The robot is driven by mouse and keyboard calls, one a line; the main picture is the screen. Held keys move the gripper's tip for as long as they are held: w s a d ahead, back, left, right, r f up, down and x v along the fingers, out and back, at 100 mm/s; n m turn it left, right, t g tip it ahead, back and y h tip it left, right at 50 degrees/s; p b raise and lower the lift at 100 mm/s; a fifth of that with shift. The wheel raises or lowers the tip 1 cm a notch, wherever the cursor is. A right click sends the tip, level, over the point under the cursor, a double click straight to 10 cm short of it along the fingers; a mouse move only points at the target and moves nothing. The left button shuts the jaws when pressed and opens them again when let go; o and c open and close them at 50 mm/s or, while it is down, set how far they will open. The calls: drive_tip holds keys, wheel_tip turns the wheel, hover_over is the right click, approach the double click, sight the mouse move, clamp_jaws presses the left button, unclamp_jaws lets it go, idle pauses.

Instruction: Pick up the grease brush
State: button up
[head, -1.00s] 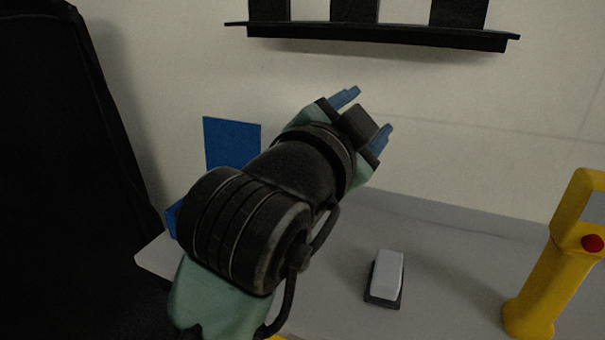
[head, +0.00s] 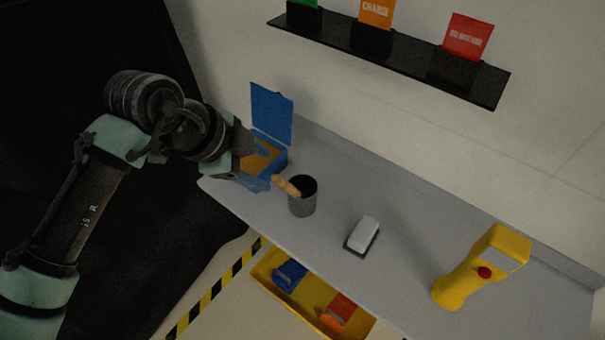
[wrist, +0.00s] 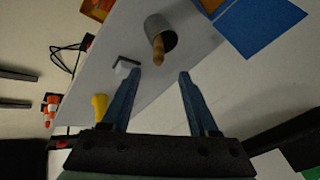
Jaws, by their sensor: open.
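The grease brush appears as a tan wooden handle (head: 287,186) leaning out of a dark grey cup (head: 303,205) on the grey shelf top. Its bristle end is hidden in the cup. In the wrist view the handle (wrist: 158,52) sticks out of the cup (wrist: 164,28) toward my gripper. My gripper (head: 264,168) is open and empty, just left of the handle in the head view. In the wrist view the handle lies ahead of the gap between my blue fingers (wrist: 160,73), apart from them.
A blue open-lidded box (head: 271,143) stands behind my gripper. A white block on a dark base (head: 363,234) and a yellow handheld device (head: 480,268) sit to the right. A yellow tray (head: 306,296) with blue and orange items is below. A black ledge (head: 400,62) with cards is on the wall.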

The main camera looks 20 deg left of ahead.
sight(287, 186)
drive_tip(key=x, duration=0.2)
drive_tip(key=p+x, duration=0.1)
drive_tip(key=x, duration=0.4)
drive_tip(key=shift+s+a+f+p, duration=0.15)
drive_tip(key=shift+s+f+p, duration=0.1)
drive_tip(key=shift+p, duration=0.15)
drive_tip(key=shift+p+x, duration=1)
drive_tip(key=shift+x, duration=1.8)
drive_tip(key=shift+a, duration=0.2)
clamp_jaws()
